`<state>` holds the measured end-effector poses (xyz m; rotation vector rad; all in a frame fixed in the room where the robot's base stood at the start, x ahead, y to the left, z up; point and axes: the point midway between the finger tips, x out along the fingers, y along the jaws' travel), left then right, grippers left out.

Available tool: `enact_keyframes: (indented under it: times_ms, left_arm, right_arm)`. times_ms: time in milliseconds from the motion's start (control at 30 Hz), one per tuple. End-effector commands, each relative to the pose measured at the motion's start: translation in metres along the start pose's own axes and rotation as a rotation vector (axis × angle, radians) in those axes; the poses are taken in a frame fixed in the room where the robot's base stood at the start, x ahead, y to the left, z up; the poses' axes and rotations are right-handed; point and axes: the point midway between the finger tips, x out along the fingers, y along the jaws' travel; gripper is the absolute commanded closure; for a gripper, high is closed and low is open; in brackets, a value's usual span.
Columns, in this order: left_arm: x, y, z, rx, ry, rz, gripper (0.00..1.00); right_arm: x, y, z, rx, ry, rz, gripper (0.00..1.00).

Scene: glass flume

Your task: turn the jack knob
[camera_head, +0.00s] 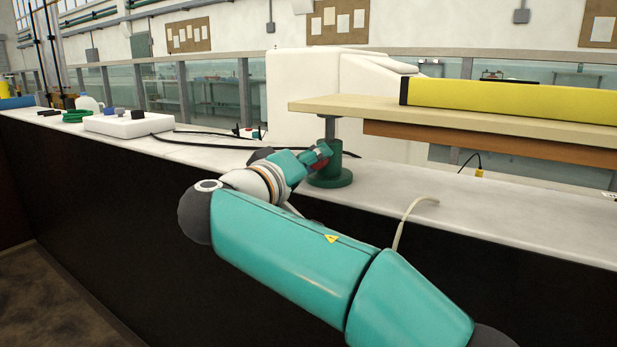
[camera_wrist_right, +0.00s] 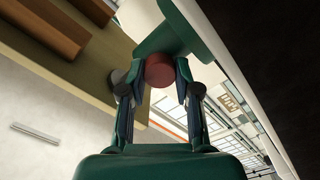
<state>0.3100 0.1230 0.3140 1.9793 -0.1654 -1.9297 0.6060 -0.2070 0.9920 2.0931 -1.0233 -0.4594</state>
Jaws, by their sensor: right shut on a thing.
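The jack (camera_head: 330,172) is a green stand with a round base on the white counter, its post reaching up under a wooden board. Its knob (camera_wrist_right: 159,70) is dark red and round, seen in the right wrist view between the fingers. A bit of the red knob also shows in the head view (camera_head: 320,164). My right gripper (camera_head: 318,155) is at the left side of the jack, its fingers shut on the knob. In the right wrist view, both fingertips (camera_wrist_right: 160,80) touch the knob's sides. My left gripper is not in view.
The wooden board (camera_head: 345,104) overhangs the jack and carries a long yellow block (camera_head: 510,101). A white box (camera_head: 128,123) and black cables lie to the left.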

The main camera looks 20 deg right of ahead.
Motion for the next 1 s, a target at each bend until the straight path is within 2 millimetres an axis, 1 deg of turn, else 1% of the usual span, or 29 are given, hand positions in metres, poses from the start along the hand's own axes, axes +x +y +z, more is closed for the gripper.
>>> enact_keyframes:
  times_ms: [33, 200, 400, 933, 967, 1000]
  left_arm:
    - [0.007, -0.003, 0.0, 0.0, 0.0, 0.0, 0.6]
    - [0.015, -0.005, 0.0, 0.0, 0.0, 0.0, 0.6]
    - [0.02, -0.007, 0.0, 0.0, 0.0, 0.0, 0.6]
    - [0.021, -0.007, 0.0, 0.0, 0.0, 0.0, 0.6]
    - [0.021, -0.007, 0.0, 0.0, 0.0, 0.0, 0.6]
    - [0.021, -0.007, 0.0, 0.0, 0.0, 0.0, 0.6]
  right_arm:
    - [0.001, -0.006, 0.007, 0.032, -0.014, -0.003, 1.0]
    - [0.001, -0.006, 0.006, 0.137, -0.014, -0.003, 1.0]
    - [0.001, -0.005, 0.005, 0.21, -0.014, -0.003, 1.0]
    - [0.0, -0.004, 0.004, 0.238, -0.013, -0.003, 1.0]
    - [0.0, -0.004, 0.004, 0.238, -0.013, -0.003, 0.67]
    - [0.0, -0.005, 0.004, 0.237, -0.013, -0.004, 0.6]
